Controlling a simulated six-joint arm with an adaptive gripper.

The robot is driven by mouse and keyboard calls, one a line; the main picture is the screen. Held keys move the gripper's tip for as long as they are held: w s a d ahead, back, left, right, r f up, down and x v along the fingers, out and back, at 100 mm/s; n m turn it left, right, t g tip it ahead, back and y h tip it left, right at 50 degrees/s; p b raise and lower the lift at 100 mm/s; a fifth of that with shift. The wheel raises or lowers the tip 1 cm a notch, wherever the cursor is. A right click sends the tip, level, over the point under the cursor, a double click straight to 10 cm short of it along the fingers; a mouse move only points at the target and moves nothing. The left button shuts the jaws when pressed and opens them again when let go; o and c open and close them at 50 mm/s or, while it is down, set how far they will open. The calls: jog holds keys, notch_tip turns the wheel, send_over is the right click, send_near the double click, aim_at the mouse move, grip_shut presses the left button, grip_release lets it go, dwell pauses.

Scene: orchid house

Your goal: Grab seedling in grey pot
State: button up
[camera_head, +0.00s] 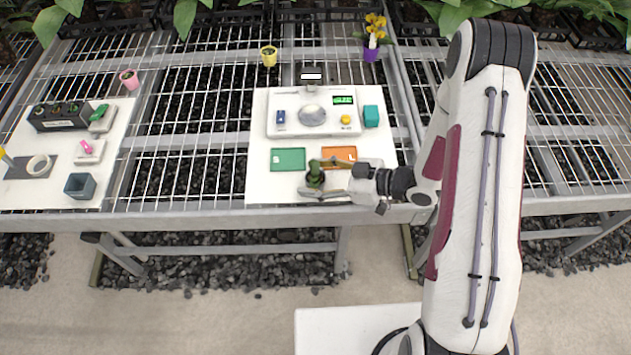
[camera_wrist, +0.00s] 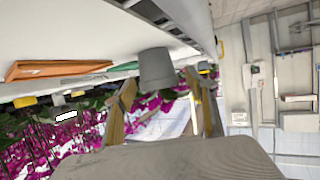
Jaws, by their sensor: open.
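The seedling (camera_head: 316,172), a small green plant in a dark-looking pot, stands at the front edge of the right white board. My gripper (camera_head: 311,177) reaches in from the right with its fingers on either side of it. In the wrist view, which is turned over, the grey pot (camera_wrist: 157,68) hangs from the white board surface at the top of the picture. It is just past the open fingertips (camera_wrist: 163,84), and contact cannot be told. The seedling's leaves are not clear in the wrist view.
A green tray (camera_head: 288,159) and an orange tray (camera_head: 340,152) lie behind the gripper. A white device with a round plate (camera_head: 312,116) stands farther back. A square grey container (camera_head: 80,186) is on the left board. Open wire bench (camera_head: 190,165) lies between the boards.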

aim_at(316, 179)
dwell(0.4)
jog(key=c, duration=1.2)
jog(key=shift+r, duration=0.2)
jog(key=shift+c, duration=0.2)
notch_tip(316, 179, up, 10)
jog(key=shift+f, duration=0.25)
